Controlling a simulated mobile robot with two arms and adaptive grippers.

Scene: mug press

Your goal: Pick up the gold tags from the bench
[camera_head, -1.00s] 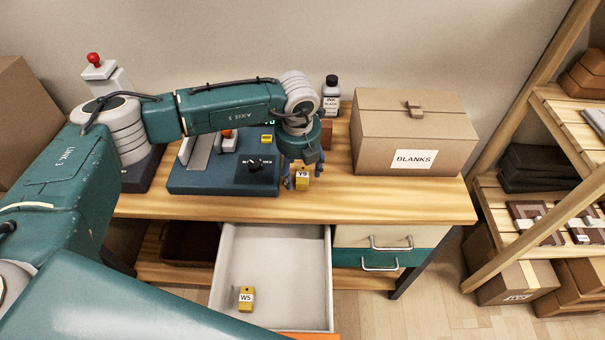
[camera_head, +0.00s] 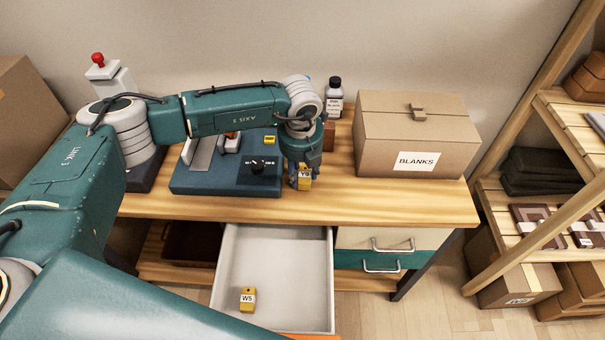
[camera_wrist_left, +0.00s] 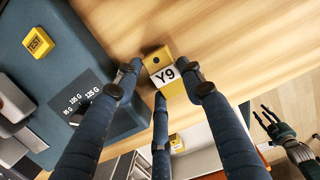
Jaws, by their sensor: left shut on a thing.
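A gold tag marked Y9 (camera_head: 304,181) is at the bench's front, right of the press. My left gripper (camera_head: 303,174) is over it, its fingers shut on the tag. In the left wrist view the Y9 tag (camera_wrist_left: 164,75) shows between the dark fingers; whether it touches the bench I cannot tell. A second gold tag, W5 (camera_head: 248,299), lies in the open drawer (camera_head: 285,262). My right gripper (camera_wrist_left: 268,119) shows at the right edge of the left wrist view, empty with fingers spread; it is not in the head view.
The blue press base (camera_head: 225,183) stands left of the gripper, with a yellow TEST piece (camera_wrist_left: 38,42) on it. A BLANKS carton (camera_head: 415,135) and an ink bottle (camera_head: 334,97) stand to the right and behind. The bench's front strip (camera_head: 400,205) is clear.

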